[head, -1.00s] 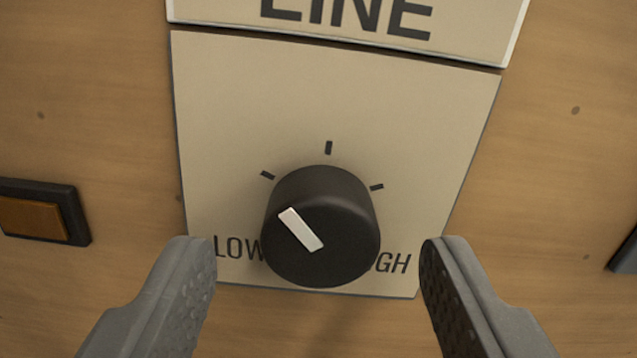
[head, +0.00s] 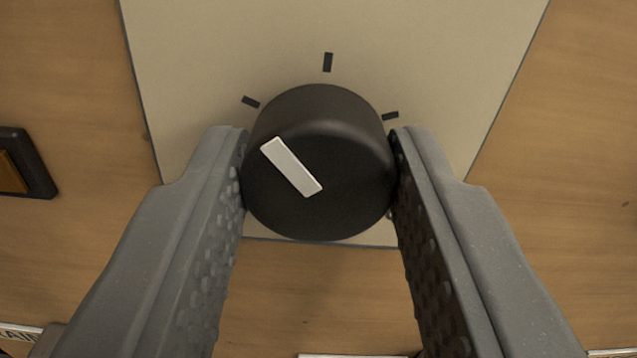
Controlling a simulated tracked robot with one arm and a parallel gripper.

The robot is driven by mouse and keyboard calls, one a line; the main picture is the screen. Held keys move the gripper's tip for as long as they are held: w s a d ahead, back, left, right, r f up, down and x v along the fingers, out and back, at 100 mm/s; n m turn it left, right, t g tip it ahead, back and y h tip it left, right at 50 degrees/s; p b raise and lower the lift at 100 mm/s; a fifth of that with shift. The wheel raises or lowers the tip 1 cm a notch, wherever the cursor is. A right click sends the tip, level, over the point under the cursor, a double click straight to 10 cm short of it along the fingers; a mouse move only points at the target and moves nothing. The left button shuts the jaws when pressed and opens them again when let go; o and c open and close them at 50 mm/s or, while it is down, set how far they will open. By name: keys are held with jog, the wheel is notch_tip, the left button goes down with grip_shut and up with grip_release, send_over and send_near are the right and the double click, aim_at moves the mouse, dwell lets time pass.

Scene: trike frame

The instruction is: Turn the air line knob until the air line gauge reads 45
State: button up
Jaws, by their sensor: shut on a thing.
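The air line knob (head: 345,205) is a round black knob in the middle of the head view, on a cream plate (head: 210,50). Its white pointer mark (head: 291,167) tilts toward the upper left. My gripper (head: 319,165) is shut on the knob, one grey finger touching each side. The LOW and HIGH labels on the plate are hidden behind the fingers and knob. The air line gauge is not in view, so its reading cannot be seen.
Three black tick marks ring the top of the knob, the top one (head: 328,62) straight above it. A dark-framed amber piece (head: 25,165) sits on the wooden panel (head: 70,80) at the left. Edges of white labels (head: 350,356) show along the bottom.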

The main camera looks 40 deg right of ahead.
jog(key=o, duration=1)
jog(key=shift+a, duration=0.1)
jog(key=b+v, duration=0.2)
jog(key=v, duration=1.1)
jog(key=shift+s+a, duration=0.2)
jog(key=shift+s, duration=0.1)
